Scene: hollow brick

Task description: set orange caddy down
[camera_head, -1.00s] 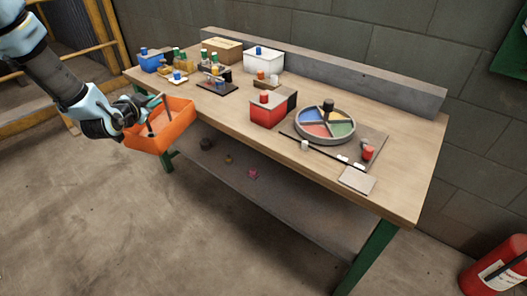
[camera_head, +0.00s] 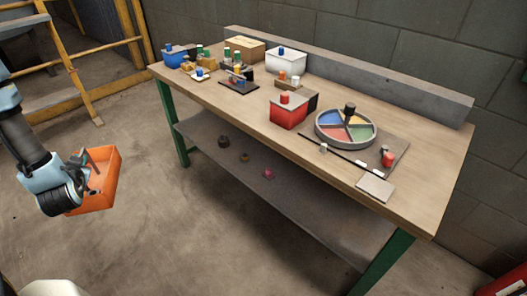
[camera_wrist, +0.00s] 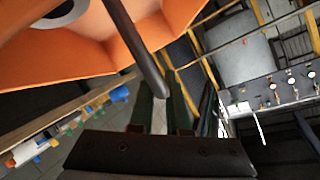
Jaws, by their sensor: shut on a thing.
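The orange caddy (camera_head: 104,184) hangs in the air at the left of the head view, tilted, off the left front side of the workbench. My gripper (camera_head: 84,170) is shut on the caddy, apparently on its dark handle. In the wrist view the caddy's orange wall (camera_wrist: 120,45) fills the top left, and the dark handle bar (camera_wrist: 140,50) runs down to my gripper (camera_wrist: 160,110). A round dark-and-white item shows inside the caddy. The exact finger contact is partly hidden.
The workbench (camera_head: 240,112) holds a red box (camera_head: 289,114), a divided colour tray (camera_head: 345,128), a white bin (camera_head: 286,62) and a blue bin (camera_head: 175,58). Its lower shelf (camera_head: 300,195) carries a few small items. Open concrete floor lies in front. Yellow railing (camera_head: 107,45) stands behind.

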